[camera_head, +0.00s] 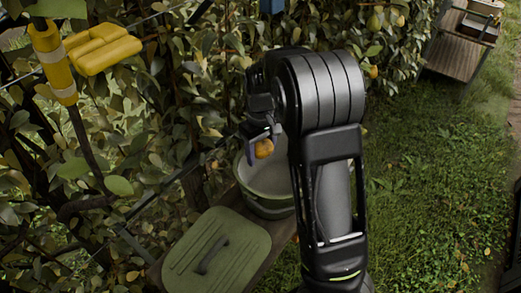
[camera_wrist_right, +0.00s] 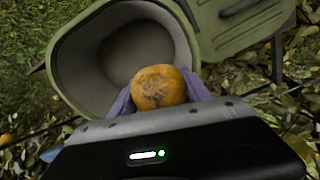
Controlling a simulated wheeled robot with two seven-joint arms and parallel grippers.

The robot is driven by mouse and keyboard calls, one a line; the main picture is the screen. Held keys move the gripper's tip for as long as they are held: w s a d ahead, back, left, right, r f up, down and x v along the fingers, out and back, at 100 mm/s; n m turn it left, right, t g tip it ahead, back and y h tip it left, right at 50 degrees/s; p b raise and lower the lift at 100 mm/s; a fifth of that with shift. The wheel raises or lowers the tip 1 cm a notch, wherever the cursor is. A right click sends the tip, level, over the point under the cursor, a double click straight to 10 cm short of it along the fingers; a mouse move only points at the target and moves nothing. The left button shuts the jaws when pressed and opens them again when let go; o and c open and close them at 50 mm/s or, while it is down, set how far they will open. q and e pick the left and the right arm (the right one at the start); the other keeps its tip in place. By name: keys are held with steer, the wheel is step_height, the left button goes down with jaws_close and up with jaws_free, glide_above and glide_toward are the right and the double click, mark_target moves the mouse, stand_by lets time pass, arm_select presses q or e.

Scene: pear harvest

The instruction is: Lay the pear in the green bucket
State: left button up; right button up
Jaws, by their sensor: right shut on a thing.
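An orange-brown pear (camera_head: 264,148) is held in my right gripper (camera_head: 262,143), which is shut on it. In the right wrist view the pear (camera_wrist_right: 158,88) sits between the two fingers, with dark speckles on its face. The green bucket (camera_head: 267,209) stands open below and just right of the pear in the head view, partly hidden by my right arm. In the right wrist view the bucket's rim (camera_wrist_right: 62,70) and its empty-looking interior show beyond the pear. The pear appears to be above the near rim, but its exact height cannot be told. My left gripper is not in view.
Leafy branches and wires fill the left side. A wooden cart (camera_head: 462,42) stands far right; grass lies between.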

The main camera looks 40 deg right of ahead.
mark_target(261, 193)
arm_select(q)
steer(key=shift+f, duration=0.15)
arm_select(e)
steer(key=shift+f, duration=0.15)
